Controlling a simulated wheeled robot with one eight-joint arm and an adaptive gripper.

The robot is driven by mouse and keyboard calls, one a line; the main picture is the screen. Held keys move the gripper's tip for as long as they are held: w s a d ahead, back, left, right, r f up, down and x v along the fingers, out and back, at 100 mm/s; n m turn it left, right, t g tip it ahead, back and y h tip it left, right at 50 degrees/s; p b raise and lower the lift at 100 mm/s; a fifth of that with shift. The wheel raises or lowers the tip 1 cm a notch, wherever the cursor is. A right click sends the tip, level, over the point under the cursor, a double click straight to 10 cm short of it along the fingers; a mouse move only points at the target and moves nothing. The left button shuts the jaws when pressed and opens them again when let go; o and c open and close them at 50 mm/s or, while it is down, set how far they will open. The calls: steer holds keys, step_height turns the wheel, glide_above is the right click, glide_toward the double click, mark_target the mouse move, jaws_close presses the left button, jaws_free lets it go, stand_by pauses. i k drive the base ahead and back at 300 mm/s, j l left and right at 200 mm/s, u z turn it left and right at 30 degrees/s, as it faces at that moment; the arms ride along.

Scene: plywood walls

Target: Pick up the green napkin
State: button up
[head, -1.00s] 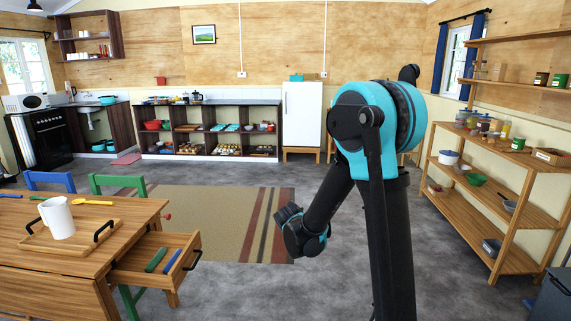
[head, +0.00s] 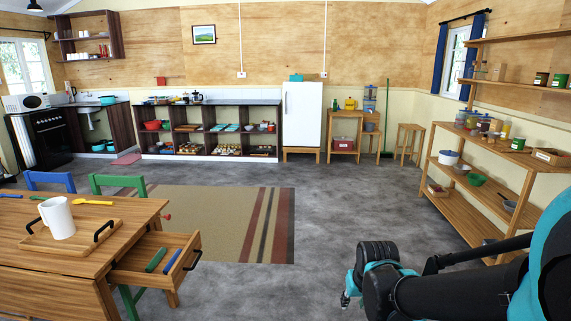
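A green rolled strip (head: 156,260), which looks like the green napkin, lies in the open drawer (head: 139,275) of the wooden table at the lower left. A similar blue roll (head: 172,260) lies just to its right in the drawer. My gripper (head: 348,294) is at the lower right, low in front of the grey floor and well to the right of the drawer. It is partly hidden by my own arm, and its fingers are too unclear to tell open from shut.
The table (head: 25,270) bears a wooden tray (head: 85,243) with a white mug (head: 57,218). A green chair (head: 118,184) and a blue chair (head: 50,181) stand behind it. Floor (head: 260,290) between drawer and gripper is clear. A wooden shelf (head: 455,208) stands at right.

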mark_target(162, 251)
steer(key=u, duration=1.25)
